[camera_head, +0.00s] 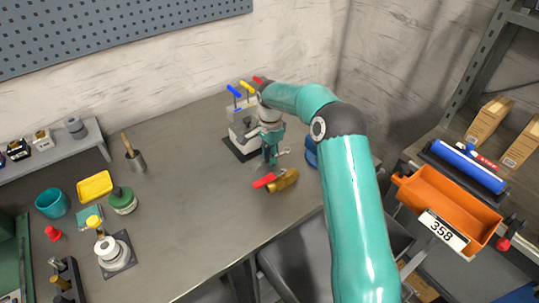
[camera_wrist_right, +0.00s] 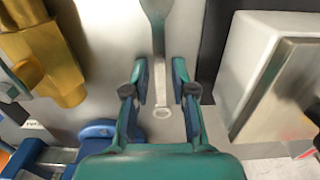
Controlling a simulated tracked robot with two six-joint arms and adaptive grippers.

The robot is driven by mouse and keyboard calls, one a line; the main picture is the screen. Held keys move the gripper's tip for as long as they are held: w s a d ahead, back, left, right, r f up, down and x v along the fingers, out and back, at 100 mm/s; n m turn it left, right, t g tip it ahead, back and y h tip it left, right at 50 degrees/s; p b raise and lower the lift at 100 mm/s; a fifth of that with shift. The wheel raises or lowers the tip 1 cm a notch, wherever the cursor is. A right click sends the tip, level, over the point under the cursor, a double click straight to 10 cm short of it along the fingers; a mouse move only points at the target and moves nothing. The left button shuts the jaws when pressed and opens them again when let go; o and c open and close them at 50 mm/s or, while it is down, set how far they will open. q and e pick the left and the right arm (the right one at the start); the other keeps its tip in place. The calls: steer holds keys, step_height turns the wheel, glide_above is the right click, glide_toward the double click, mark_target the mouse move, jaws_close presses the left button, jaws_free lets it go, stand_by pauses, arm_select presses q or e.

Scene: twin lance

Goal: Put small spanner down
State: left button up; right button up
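The small spanner (camera_wrist_right: 158,55) is a slim grey metal bar in the right wrist view, with a wide head at the top and a small ring end lower down. It appears to lie on the grey bench (camera_head: 205,170). My right gripper (camera_wrist_right: 161,82) is open, with one finger on each side of the shank and a visible gap on both sides. In the head view the right gripper (camera_head: 270,155) is low over the bench, and a grey end of the spanner (camera_head: 284,153) shows beside it. My left gripper is not in view.
A brass valve with a red handle (camera_head: 283,181) lies just in front of the right gripper. A white-grey fixture with coloured levers (camera_head: 240,127) stands behind it. A blue round part (camera_head: 311,152) is to the right. The bench middle is clear.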

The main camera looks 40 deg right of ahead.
steer(key=shift+o, duration=0.3)
steer(key=shift+r, duration=0.1)
steer(key=shift+r, duration=0.55)
step_height(320, 180, up, 11)
stand_by(0.3)
